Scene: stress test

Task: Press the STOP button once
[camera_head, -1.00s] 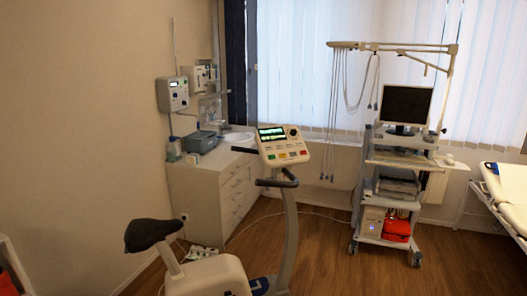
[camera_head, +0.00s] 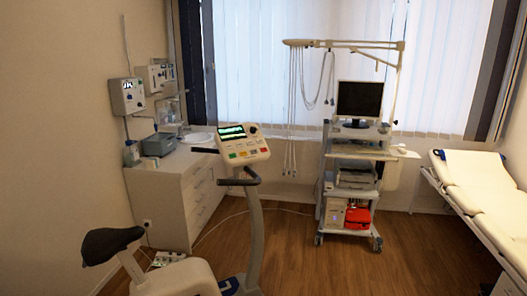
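The exercise bike's console (camera_head: 240,143) stands near the middle of the view, with a lit green-lined screen (camera_head: 231,132) and a row of small coloured buttons. A green one is at the left of the row and a reddish one is towards the right. The lettering is too small to read, so I cannot tell which button is marked STOP. Neither of my grippers is in view, and nothing touches the console.
The bike's dark saddle (camera_head: 111,243) is at lower left. A white cabinet (camera_head: 165,193) stands by the left wall. A monitor cart (camera_head: 352,160) is behind on the right, and a treatment couch (camera_head: 478,190) is at far right. Wooden floor (camera_head: 310,265) lies clear between.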

